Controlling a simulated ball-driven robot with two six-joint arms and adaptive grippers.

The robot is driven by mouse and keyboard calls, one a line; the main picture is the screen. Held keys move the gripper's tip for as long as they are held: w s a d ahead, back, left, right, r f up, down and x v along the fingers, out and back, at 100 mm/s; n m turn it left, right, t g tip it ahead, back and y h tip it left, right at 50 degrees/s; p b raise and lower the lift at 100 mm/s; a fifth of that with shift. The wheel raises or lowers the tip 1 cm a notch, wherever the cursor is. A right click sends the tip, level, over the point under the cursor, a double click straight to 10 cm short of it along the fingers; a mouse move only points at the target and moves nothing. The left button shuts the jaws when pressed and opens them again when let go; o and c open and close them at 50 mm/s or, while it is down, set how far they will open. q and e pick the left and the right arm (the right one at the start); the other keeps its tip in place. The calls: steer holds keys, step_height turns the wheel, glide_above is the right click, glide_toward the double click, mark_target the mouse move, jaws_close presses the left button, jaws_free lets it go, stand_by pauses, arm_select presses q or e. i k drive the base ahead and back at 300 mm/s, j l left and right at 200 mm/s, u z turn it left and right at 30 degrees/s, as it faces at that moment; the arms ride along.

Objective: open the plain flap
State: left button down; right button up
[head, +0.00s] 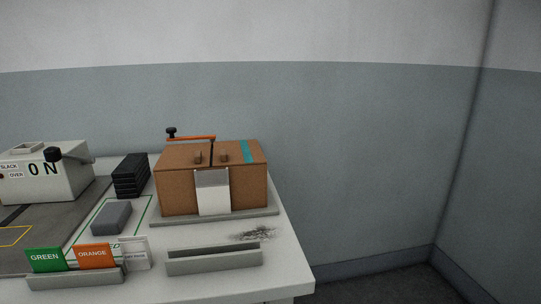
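A brown box (180,192) stands on a grey base plate (245,214) near the table's right end. Two flaps form its top and both look closed. The plain flap (182,153) is the left one, with a small brown handle (198,157). The right flap (258,150) carries a teal stripe and its own small handle (224,156). An orange bar (192,138) with a black knob (171,132) is at the box's back left; whether it touches the plain flap I cannot tell. A white panel (213,195) is on the front. Neither gripper is in view.
Left of the box are a black stack (130,176) and a grey block (111,218). In front are an empty grey rail (214,261) and a holder (75,280) with green, orange and white cards. A white machine (42,180) stands far left. Dark debris (254,234) lies front right.

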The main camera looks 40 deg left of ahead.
mark_target(181, 157)
steer(key=k+l+u, duration=0.1)
steer(key=u, duration=1.6)
steer(key=k+j, duration=0.05)
